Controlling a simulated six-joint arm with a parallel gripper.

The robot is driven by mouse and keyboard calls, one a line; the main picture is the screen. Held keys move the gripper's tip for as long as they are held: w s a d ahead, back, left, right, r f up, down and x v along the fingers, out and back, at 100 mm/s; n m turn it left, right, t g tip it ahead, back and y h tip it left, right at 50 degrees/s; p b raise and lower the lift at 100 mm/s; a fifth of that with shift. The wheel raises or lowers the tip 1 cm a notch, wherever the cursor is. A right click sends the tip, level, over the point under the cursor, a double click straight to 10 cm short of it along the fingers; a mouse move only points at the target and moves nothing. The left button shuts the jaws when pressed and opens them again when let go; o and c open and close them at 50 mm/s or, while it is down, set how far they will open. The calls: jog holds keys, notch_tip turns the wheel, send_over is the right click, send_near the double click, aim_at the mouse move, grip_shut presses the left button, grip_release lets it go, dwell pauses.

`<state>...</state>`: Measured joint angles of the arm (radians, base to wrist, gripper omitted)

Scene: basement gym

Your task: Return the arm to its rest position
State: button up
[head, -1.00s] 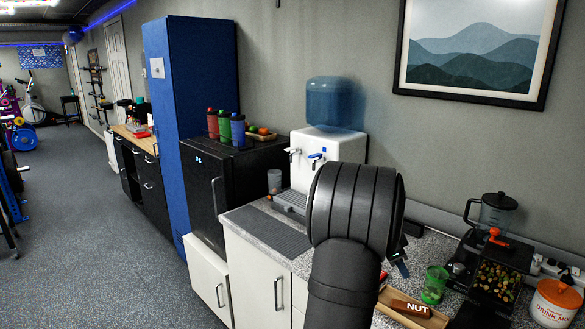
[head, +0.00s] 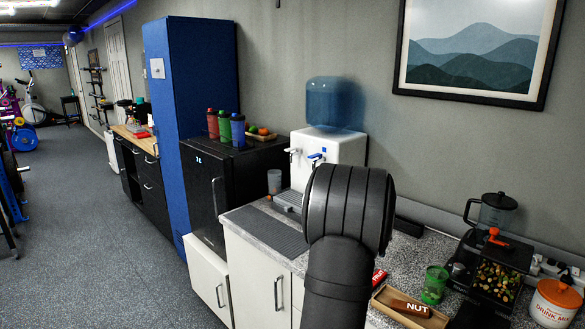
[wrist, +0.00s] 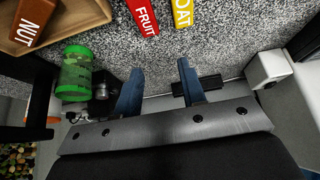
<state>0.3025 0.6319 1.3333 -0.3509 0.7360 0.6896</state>
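My gripper (wrist: 160,86) shows in the wrist view as two blue fingers, held apart with nothing between them. Speckled counter shows beyond the fingertips. In the head view my own dark arm stands in front of the counter (head: 285,238) and hides the gripper. No held object is visible.
A wooden tray (head: 383,299) holds a brown NUT bar (head: 412,308). Red FRUIT (wrist: 143,16) and yellow OAT (wrist: 183,14) bars lie on the counter. A green cup (head: 434,285), dispenser (head: 498,270) and drink mix tub (head: 556,303) stand right; a water cooler (head: 336,148) stands behind.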

jog(key=w+a+f, duration=0.6)
jog(key=w+a, duration=0.1)
jog(key=shift+w+a+f, duration=0.1)
jog(key=shift+a+f, duration=0.05)
jog(key=shift+a, duration=0.1)
notch_tip(320, 180, down, 2)
jog(key=shift+w, duration=0.1)
jog(key=shift+a+f, duration=0.1)
jog(key=shift+f, duration=0.45)
jog(key=shift+r, duration=0.1)
jog(key=shift+r, duration=0.25)
jog(key=shift+d+r, duration=0.2)
jog(key=shift+r, duration=1)
jog(key=s+d+r+m, duration=0.1)
jog(key=s+d+r, duration=0.5)
jog(key=s+d, duration=0.3)
jog(key=shift+s+r+m+g+h, duration=0.3)
jog(key=shift+s+m, duration=0.1)
